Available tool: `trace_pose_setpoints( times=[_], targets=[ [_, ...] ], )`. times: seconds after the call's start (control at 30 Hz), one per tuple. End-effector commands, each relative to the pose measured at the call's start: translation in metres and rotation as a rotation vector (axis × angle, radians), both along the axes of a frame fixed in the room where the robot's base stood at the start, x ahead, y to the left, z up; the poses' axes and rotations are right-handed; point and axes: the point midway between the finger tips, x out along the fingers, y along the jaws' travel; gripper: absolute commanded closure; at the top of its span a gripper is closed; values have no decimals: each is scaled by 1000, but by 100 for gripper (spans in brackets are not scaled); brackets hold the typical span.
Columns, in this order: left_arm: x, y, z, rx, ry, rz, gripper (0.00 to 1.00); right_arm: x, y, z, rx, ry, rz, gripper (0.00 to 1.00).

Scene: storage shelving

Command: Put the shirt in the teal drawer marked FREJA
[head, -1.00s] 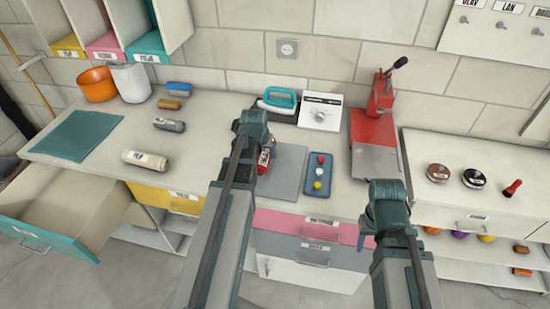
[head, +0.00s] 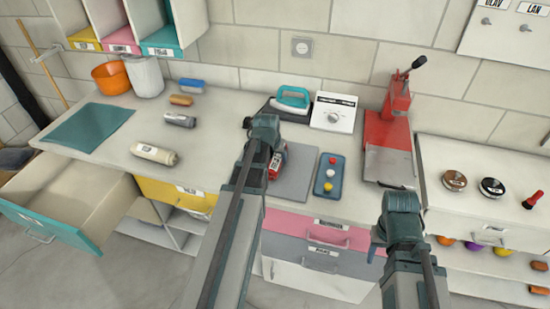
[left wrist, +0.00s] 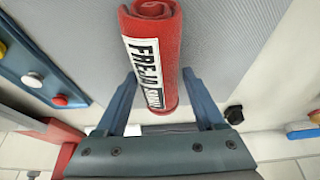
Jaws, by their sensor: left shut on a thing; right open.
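The shirt (head: 278,164) is a red roll with a white label, over the grey mat in the head view. In the left wrist view the shirt (left wrist: 150,60) shows its label reading FREJA. My left gripper (left wrist: 160,84) is shut on the shirt, one finger on each side of it. In the head view my left gripper (head: 270,150) partly hides the shirt. The teal drawer (head: 45,228) is pulled out at the lower left and looks empty inside. Its front label is too small to read. My right gripper (head: 384,230) is open, in front of the counter at the right.
Rolled items, including a cream one (head: 154,154), and a teal cloth (head: 86,128) lie on the counter's left part. A blue tray (head: 329,188) is right of the grey mat (head: 297,184), with an iron (head: 292,98) behind and a red press (head: 388,140) farther right.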

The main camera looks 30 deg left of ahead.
Motion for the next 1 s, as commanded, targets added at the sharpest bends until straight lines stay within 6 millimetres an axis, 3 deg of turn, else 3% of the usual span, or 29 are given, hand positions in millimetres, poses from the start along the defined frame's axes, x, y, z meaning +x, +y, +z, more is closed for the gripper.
trace_pose_setpoints(
  times=[0.03, 0.17, 0.2, 0.63, 1.0],
  targets=[
    [0, 0, -1, 0, 0, 0, 25, 0, 0, -1, 0, 0, 0, 50],
    [0, 0, -1, 0, 0, 0, 2, 0, 0, -1, 0, 0, 0, 50],
    [0, 0, -1, 0, 0, 0, 0, 0, 0, -1, 0, 0, 0, 50],
    [-1, -1, 7, 0, 0, 0, 0, 0, 0, 7, 0, 0, 0, 50],
    [-18, -5, 52, 0, 0, 0, 0, 0, 0, 52, 0, 0, 0, 50]
  ],
)
